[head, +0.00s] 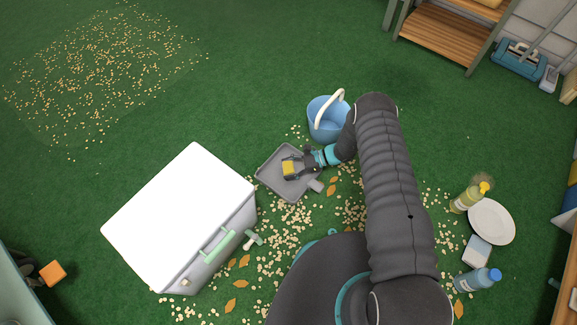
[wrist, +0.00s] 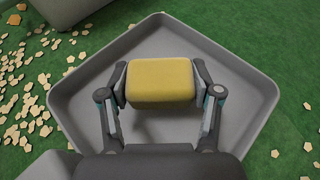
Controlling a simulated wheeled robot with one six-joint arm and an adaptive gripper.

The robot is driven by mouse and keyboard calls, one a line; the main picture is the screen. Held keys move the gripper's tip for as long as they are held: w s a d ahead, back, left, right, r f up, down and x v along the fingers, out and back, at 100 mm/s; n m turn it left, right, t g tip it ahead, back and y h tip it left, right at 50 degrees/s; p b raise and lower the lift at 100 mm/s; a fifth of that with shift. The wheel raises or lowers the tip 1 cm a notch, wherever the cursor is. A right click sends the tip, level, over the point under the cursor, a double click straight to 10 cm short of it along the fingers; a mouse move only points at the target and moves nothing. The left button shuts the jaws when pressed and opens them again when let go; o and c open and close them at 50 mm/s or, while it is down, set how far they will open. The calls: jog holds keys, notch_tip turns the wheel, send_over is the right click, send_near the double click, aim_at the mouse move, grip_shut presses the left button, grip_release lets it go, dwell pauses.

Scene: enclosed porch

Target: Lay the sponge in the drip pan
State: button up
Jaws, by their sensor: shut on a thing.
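The yellow sponge (wrist: 160,82) is between the two fingers of my gripper (wrist: 160,88), which is shut on it. In the head view the sponge (head: 289,168) and my gripper (head: 292,167) are over the grey drip pan (head: 268,183). The drip pan (wrist: 75,95) surrounds the sponge on all sides in the wrist view. It is a shallow tray with raised walls, and its near part is hidden by my gripper. I cannot tell whether the sponge touches the pan floor.
A white-lidded cooler (head: 180,215) stands left of the pan, and a blue bucket (head: 325,125) behind it. Bottles (head: 478,279) and a white plate (head: 492,222) are at right. Pale chips and leaves litter the green floor. Open floor lies at the upper middle.

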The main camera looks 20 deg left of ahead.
jog(key=shift+f, duration=0.6)
jog(key=shift+f+b, duration=0.35)
jog(key=shift+b, duration=0.25)
jog(key=o, duration=1)
jog(key=shift+o, duration=0.8)
jog(key=shift+d+r, duration=0.1)
jog(key=shift+r, duration=0.05)
jog(key=shift+w+d+r, duration=0.3)
jog(key=shift+d+r, duration=0.3)
jog(key=shift+d, duration=0.1)
jog(key=shift+w+d+r, duration=0.25)
jog(key=shift+d+r, duration=0.4)
jog(key=shift+w+d+r, duration=0.3)
jog(key=shift+d+r, duration=0.3)
jog(key=shift+d, duration=0.1)
